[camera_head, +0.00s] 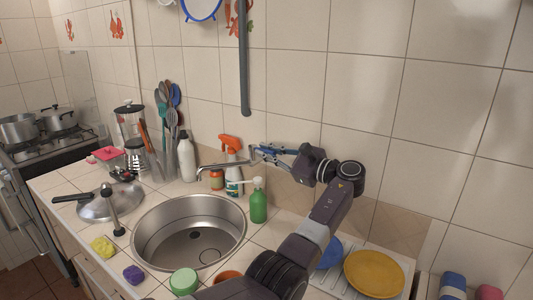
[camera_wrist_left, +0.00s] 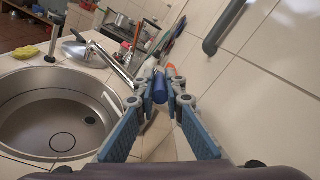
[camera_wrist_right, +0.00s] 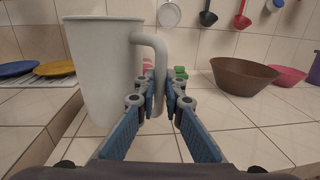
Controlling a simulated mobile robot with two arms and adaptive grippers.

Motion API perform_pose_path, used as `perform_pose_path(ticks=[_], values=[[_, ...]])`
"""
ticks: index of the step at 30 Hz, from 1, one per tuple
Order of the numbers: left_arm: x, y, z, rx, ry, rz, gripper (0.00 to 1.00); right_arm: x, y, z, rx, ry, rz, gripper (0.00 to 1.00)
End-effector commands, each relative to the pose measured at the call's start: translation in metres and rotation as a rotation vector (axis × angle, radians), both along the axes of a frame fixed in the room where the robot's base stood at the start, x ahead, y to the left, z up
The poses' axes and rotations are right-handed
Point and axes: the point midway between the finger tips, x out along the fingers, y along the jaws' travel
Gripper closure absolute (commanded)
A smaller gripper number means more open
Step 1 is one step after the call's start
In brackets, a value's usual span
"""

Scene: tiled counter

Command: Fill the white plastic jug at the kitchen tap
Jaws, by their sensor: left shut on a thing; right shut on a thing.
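The white plastic jug (camera_wrist_right: 102,75) is upright at left in the right wrist view, over the tiled counter; I cannot tell if it touches the tiles. My right gripper (camera_wrist_right: 158,92) is shut on its handle (camera_wrist_right: 156,55). The jug's inside is hidden, and the head view does not show the jug. The metal tap (camera_head: 220,165) is on the wall, its spout over the back of the sink (camera_head: 146,247). My left gripper (camera_head: 262,154) is at the tap, shut on its blue lever (camera_wrist_left: 160,87). No water shows at the spout. The sink is empty.
A green soap bottle (camera_head: 258,206), an orange-topped spray bottle (camera_head: 233,172) and a white bottle (camera_head: 186,160) stand around the sink's back. A rack holds a yellow plate (camera_head: 375,274). A brown bowl (camera_wrist_right: 243,76) stands right of the jug, with bare tiles in front.

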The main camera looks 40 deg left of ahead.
Motion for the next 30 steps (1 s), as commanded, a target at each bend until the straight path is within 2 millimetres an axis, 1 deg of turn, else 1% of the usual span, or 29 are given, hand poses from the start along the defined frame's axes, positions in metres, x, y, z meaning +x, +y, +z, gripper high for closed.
perform_pose_path(ticks=[2, 3, 7, 8, 16, 20, 23, 30], values=[[0.000, 0.000, 0.000, 0.001, 0.000, -0.001, 1.00, 0.001, 0.000, 0.003, 0.002, -0.006, -0.001, 1.00], [0.000, 0.000, 0.000, 0.000, 0.000, -0.001, 0.88, 0.001, 0.000, 0.003, 0.002, -0.006, -0.001, 1.00], [0.000, 0.000, 0.000, 0.000, 0.000, -0.001, 0.74, 0.000, 0.000, 0.003, 0.002, -0.006, -0.001, 1.00], [0.000, 0.000, 0.000, 0.000, 0.000, -0.001, 0.73, 0.000, 0.000, 0.003, 0.002, -0.006, -0.001, 1.00], [0.000, -0.001, 0.000, 0.000, 0.000, -0.001, 0.73, 0.000, 0.000, 0.003, 0.002, -0.006, -0.001, 1.00], [0.001, -0.010, 0.000, -0.001, 0.001, -0.003, 0.73, 0.000, 0.000, 0.003, 0.002, -0.006, -0.001, 1.00], [0.002, -0.025, 0.000, -0.001, 0.000, -0.004, 0.73, 0.000, 0.000, 0.003, 0.002, -0.006, -0.001, 1.00], [0.005, -0.073, 0.000, -0.001, 0.001, -0.004, 0.73, 0.000, 0.000, 0.003, 0.002, -0.006, -0.001, 1.00]])
